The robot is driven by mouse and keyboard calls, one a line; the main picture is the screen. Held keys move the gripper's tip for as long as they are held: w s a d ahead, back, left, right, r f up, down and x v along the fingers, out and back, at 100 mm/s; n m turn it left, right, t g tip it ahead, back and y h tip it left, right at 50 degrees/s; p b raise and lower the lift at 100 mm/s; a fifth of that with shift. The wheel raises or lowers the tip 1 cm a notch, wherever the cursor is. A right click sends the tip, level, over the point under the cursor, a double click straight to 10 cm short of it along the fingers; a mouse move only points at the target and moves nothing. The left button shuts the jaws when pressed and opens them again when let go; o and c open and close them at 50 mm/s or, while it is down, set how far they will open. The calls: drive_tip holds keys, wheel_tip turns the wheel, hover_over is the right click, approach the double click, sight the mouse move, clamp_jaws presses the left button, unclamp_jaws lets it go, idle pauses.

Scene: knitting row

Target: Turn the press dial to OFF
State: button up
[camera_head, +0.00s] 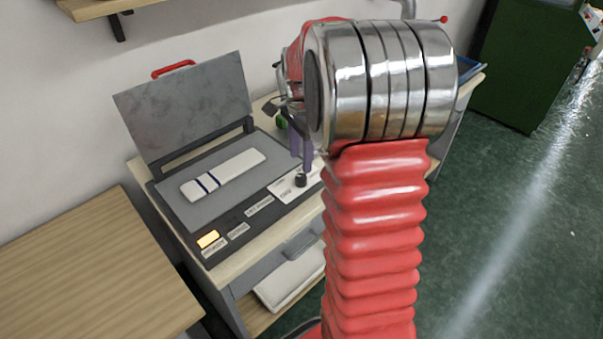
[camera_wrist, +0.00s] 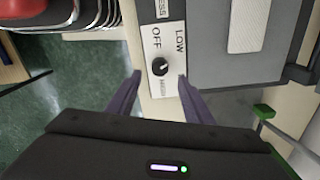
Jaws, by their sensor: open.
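The press (camera_head: 165,215) stands on a wooden-topped cabinet with its grey lid (camera_head: 190,105) raised. Its small black dial (camera_head: 300,180) sits on a white label plate at the bed's right corner. In the wrist view the dial (camera_wrist: 160,66) is near OFF and LOW markings, with another label below it too small to read surely. A small pale mark shows on the dial, but I cannot tell its exact setting. My gripper (camera_wrist: 159,77) is open, its purple fingers on either side of the dial from this view; contact is not visible. In the head view my arm partly hides the gripper.
A white strip with dark blue bands (camera_head: 223,175) lies on the press bed. An orange light (camera_head: 208,239) glows at the panel's left corner. A bare wooden table (camera_head: 85,270) stands left. A green cabinet (camera_head: 525,60) stands at the back right, with open floor before it.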

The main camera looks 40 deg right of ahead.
sight(301, 176)
wheel_tip(301, 176, down, 7)
idle(0.3)
drive_tip(key=shift+c, duration=0.6)
drive_tip(key=c, duration=0.9)
